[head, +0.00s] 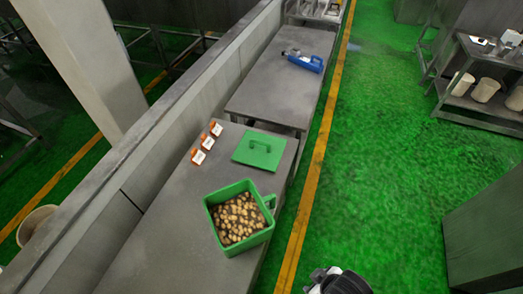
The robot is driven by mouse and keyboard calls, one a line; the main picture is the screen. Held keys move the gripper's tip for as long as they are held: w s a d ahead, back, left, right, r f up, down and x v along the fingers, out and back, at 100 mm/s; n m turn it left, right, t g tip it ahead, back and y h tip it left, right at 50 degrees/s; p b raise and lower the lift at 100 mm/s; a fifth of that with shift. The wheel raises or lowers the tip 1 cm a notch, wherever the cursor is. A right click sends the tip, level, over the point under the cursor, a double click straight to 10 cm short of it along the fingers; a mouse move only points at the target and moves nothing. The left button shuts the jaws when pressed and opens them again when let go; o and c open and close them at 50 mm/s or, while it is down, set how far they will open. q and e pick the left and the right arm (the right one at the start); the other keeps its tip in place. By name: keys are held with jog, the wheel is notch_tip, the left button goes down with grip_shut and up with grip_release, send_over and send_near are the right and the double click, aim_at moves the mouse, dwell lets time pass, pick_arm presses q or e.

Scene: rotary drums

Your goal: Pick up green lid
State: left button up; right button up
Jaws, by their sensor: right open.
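My right gripper (338,280) shows only in part at the bottom edge, over the floor and right of the table. It is apart from the lid and the bin. Its fingertips are hard to make out, and nothing is seen held in it. My left gripper is not in view.
Several small orange-and-white boxes (207,141) stand left of the lid, near the low wall. A blue tool (303,61) lies on the farther table (272,92). Right of the tables is open green floor (385,150). A shelf cart (485,85) with white buckets stands at the right.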

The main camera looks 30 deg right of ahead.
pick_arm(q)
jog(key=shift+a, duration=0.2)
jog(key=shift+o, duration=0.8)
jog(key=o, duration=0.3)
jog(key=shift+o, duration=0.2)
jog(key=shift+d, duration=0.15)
